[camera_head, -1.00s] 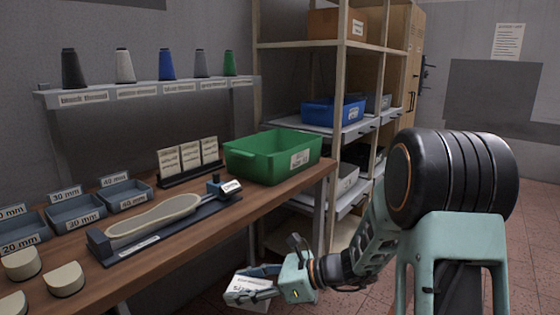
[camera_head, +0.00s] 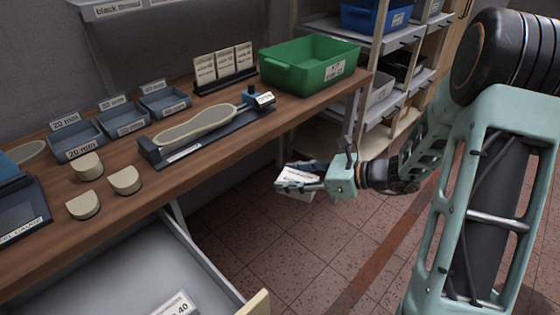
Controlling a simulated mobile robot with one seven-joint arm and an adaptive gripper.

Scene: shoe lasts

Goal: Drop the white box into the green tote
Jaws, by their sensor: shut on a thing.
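The white box (camera_head: 296,183) has a printed label on top and sits between the fingers of my gripper (camera_head: 300,178). My gripper is shut on it and holds it in the air in front of the bench, over the tiled floor. The fingers hide part of the box. The green tote (camera_head: 312,65) stands on the far right end of the wooden bench, with its open top up and a white label on its front. My gripper is nearer to me than the tote and lower in the picture. The part of the tote's inside that shows looks empty.
The wooden bench (camera_head: 215,131) carries a measuring device with a shoe last (camera_head: 195,128), a card holder (camera_head: 224,68), grey bins and several cream pieces. An open drawer (camera_head: 150,270) juts out below at the front. A shelf rack with a blue bin (camera_head: 375,15) stands behind the tote.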

